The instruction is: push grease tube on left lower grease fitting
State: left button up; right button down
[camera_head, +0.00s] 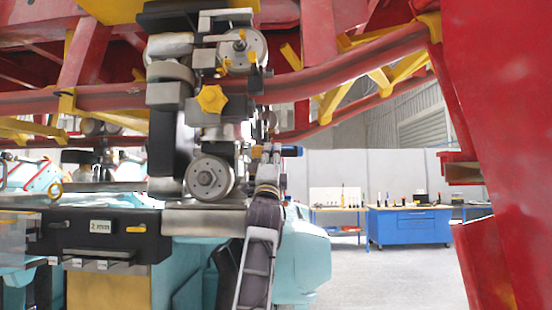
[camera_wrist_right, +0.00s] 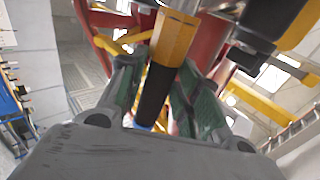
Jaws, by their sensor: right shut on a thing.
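My right gripper (camera_head: 268,172) is raised beside the wheel assembly in the head view. It is shut on the grease tube (camera_head: 291,151), which lies roughly level with its blue end to the right and its yellow end towards the assembly. In the right wrist view the gripper's green-padded fingers (camera_wrist_right: 155,95) stand on both sides of the tube's yellow and black body (camera_wrist_right: 172,42). A silver round part (camera_wrist_right: 180,6) is at the yellow end; I cannot tell whether it belongs to the tube. The lower wheel (camera_head: 208,177) is left of the gripper. I cannot make out the left lower grease fitting. My left gripper is not in view.
A yellow star knob (camera_head: 211,98) and an upper wheel (camera_head: 243,50) sit above. A red rail (camera_head: 340,75) crosses above right, and a red support (camera_head: 505,140) stands at right. A blue workbench (camera_head: 409,226) is far back. The floor between is clear.

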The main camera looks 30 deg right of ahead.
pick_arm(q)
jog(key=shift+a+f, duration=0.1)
pick_arm(e)
jog(key=shift+w+a, duration=0.25)
jog(key=shift+a, duration=0.3)
pick_arm(q)
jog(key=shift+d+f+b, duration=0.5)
jog(key=shift+b, duration=0.1)
pick_arm(e)
jog(key=shift+w+a+f, duration=0.1)
jog(key=shift+w+a, duration=0.1)
jog(key=shift+a, duration=0.15)
dwell(0.4)
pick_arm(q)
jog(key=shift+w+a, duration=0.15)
pick_arm(e)
jog(key=shift+d+n, duration=0.15)
jog(key=shift+n, duration=0.15)
dwell(1.2)
